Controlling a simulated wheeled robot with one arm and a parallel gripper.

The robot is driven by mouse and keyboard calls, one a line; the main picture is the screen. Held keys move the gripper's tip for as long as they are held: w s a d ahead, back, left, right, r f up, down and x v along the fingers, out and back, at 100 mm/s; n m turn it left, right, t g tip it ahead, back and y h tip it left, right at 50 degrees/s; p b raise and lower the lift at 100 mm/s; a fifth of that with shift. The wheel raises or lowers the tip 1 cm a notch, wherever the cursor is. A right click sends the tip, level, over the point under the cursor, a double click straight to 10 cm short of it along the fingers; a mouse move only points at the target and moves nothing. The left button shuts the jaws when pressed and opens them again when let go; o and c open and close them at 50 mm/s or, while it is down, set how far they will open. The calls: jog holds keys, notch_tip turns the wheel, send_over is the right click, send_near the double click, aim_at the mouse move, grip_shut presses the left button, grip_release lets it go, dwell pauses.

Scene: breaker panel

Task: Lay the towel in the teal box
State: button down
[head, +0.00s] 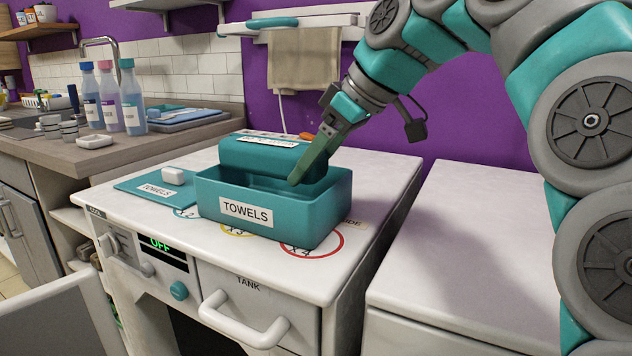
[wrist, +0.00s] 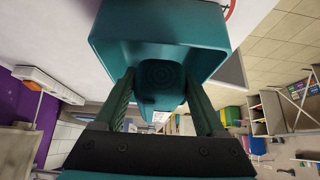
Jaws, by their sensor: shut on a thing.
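The teal box (head: 275,215), labelled TOWELS, stands open on the white machine top. Its wall also shows in the wrist view (wrist: 212,62). A teal rolled towel (head: 262,157) with a white label lies level over the back part of the box opening. My gripper (head: 307,170) comes down from the right and is shut on the towel's right end. In the wrist view, the towel's coiled end (wrist: 160,80) sits between both fingers. The front finger hides part of the towel, and the box floor is hidden. I cannot tell whether the towel touches the box.
A beige cloth (head: 304,60) hangs on the rail behind. Several bottles (head: 107,95) stand on the left counter. The white top (head: 470,230) at right is clear.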

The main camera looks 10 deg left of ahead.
aim_at(324, 179)
jog(key=shift+d+f, duration=0.1)
jog(key=shift+f, duration=1.6)
jog(key=shift+f, duration=0.1)
jog(key=shift+f+b, duration=0.3)
jog(key=shift+f, duration=0.05)
jog(key=shift+f, duration=0.2)
grip_release()
jog(key=shift+r, duration=0.1)
